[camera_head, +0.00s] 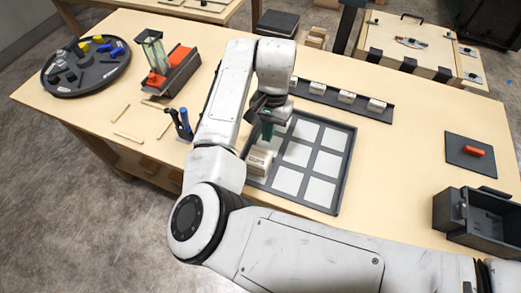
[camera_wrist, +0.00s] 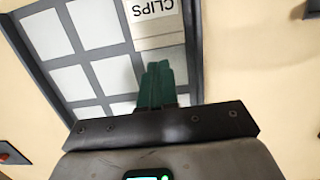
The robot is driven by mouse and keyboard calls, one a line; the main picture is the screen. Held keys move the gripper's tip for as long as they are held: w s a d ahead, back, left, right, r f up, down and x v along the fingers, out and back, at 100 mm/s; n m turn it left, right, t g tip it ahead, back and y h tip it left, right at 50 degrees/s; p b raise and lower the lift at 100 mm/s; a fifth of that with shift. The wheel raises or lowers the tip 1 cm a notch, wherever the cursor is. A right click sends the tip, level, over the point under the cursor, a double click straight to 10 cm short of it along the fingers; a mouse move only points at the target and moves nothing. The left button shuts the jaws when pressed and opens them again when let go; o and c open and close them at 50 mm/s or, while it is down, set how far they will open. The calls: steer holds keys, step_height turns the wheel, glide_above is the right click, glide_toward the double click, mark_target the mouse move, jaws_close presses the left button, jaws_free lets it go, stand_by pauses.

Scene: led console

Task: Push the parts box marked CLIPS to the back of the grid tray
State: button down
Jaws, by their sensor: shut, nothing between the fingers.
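The grid tray (camera_head: 348,172) is dark grey with rows of white cells and lies on the wooden table. The CLIPS box (camera_head: 259,163) is a small off-white box in the tray's near-left cell. In the wrist view the box (camera_wrist: 153,22) is at the top, its label upside down. My gripper (camera_head: 267,136) is over the tray's left column, on the far side of the box. Its green fingers (camera_wrist: 155,68) are shut together and empty. The fingertips appear close to the box; I cannot tell whether they touch it. The cell under the fingers is partly hidden.
A dark rail (camera_head: 320,96) with several small boxes runs behind the tray. Pliers or similar handled tools (camera_head: 183,122) stand left of it. A grey bin (camera_head: 478,215) and a dark mat (camera_head: 472,151) with a red piece are at right. Bare table lies between.

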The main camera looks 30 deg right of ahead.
mark_target(258, 162)
steer(key=s+a, duration=0.1)
steer(key=s+a+p, duration=0.1)
steer(key=a, duration=0.1)
steer(key=s+a+p, duration=0.1)
steer(key=s+a, duration=0.1)
steer(key=shift+a+r, duration=0.1)
steer(key=shift+a, duration=0.15)
steer(key=shift+d+f+p, duration=0.1)
steer(key=shift+f+p, duration=0.2)
steer(key=shift+f, duration=0.65)
